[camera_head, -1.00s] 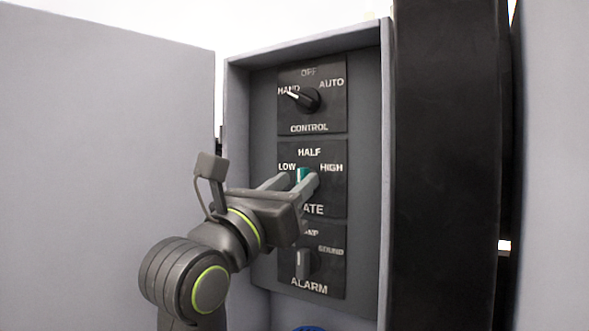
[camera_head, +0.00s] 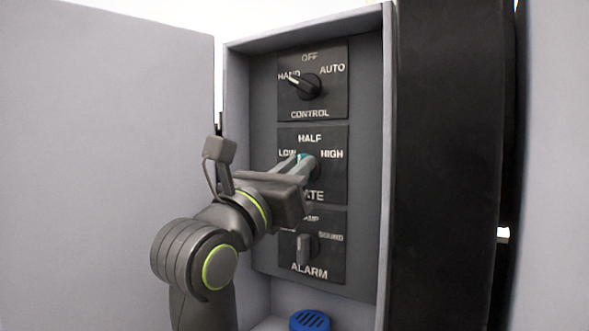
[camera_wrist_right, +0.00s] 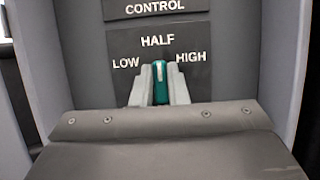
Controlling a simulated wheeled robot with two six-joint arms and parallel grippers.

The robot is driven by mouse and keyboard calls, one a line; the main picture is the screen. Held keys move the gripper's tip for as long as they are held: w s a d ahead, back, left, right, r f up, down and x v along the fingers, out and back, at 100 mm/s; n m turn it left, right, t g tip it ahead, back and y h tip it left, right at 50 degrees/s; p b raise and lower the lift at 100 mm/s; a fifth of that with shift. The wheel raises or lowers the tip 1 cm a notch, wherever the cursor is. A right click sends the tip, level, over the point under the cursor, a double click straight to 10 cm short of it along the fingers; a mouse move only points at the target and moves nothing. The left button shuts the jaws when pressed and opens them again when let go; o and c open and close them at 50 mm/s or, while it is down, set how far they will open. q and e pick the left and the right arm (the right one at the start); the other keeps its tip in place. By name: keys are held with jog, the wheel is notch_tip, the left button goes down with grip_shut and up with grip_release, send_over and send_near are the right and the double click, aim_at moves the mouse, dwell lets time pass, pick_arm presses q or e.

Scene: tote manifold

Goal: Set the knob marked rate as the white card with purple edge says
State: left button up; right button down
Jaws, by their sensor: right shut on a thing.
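The rate knob (camera_head: 303,157) is green and sits on the middle plate of the panel, below HALF and between LOW and HIGH. In the right wrist view the knob (camera_wrist_right: 160,82) stands upright, its pale mark at the top toward HALF. My right gripper (camera_head: 299,164) is shut on it, with one finger on each side; it also shows in the right wrist view (camera_wrist_right: 160,88). The gripper covers part of the RATE label. The white card with purple edge is not in view. My left gripper is not in view.
A black control knob (camera_head: 306,86) above points toward HAND. A grey alarm knob (camera_head: 304,247) is below, its upper labels partly covered by my arm. The cabinet's side wall (camera_head: 384,160) stands close on the right. A blue slotted object (camera_head: 310,320) is at the bottom.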

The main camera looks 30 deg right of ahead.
jog(key=shift+m, duration=0.4)
jog(key=shift+s+m+g+y+b, duration=0.1)
jog(key=shift+m+g+b, duration=0.3)
jog(key=shift+m+g, duration=1.5)
jog(key=shift+w+m+g+y+b, duration=0.1)
jog(key=shift+m+g+b, duration=0.35)
jog(key=shift+m, duration=2.7)
jog(key=shift+s+m+g+y+b, duration=0.1)
jog(key=shift+m+g+b, duration=0.2)
jog(key=shift+m+g, duration=1.65)
jog(key=shift+m+t, duration=0.6)
jog(key=shift+m, duration=0.2)
jog(key=c, duration=1.4)
grip_release()
jog(key=shift+c, duration=0.2)
